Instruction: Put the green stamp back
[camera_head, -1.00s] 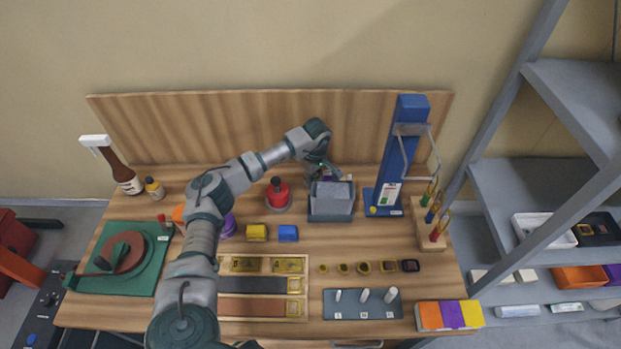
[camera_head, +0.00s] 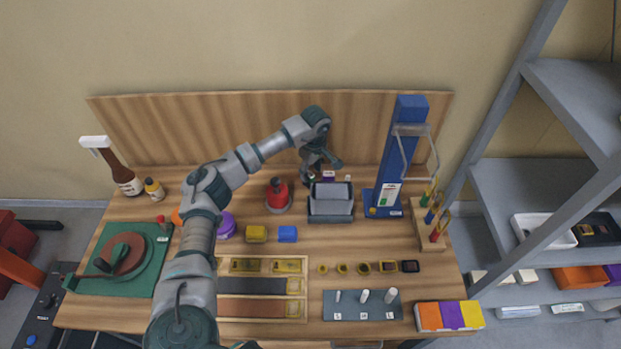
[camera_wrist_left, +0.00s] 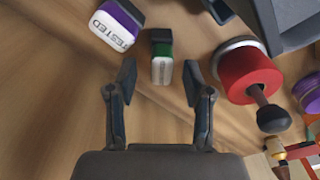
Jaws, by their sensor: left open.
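The green stamp (camera_wrist_left: 162,57) shows in the left wrist view as a small block with a black top, a green band and a white label face. It stands on the wooden table, just beyond and between my left fingertips, apart from them. My left gripper (camera_wrist_left: 158,82) is open and empty. In the head view my left gripper (camera_head: 321,168) hangs behind the grey box, near the back board; the green stamp is hard to make out there. A purple stamp marked TESTED (camera_wrist_left: 116,23) stands to its left in the wrist view; it also shows in the head view (camera_head: 328,176).
A red round object with a knob (camera_wrist_left: 249,74) stands close to the right finger. The grey box (camera_head: 331,205), a blue stand (camera_head: 393,160) and yellow (camera_head: 256,233) and blue blocks (camera_head: 288,233) are nearby. A slotted wooden tray (camera_head: 304,290) lies in front.

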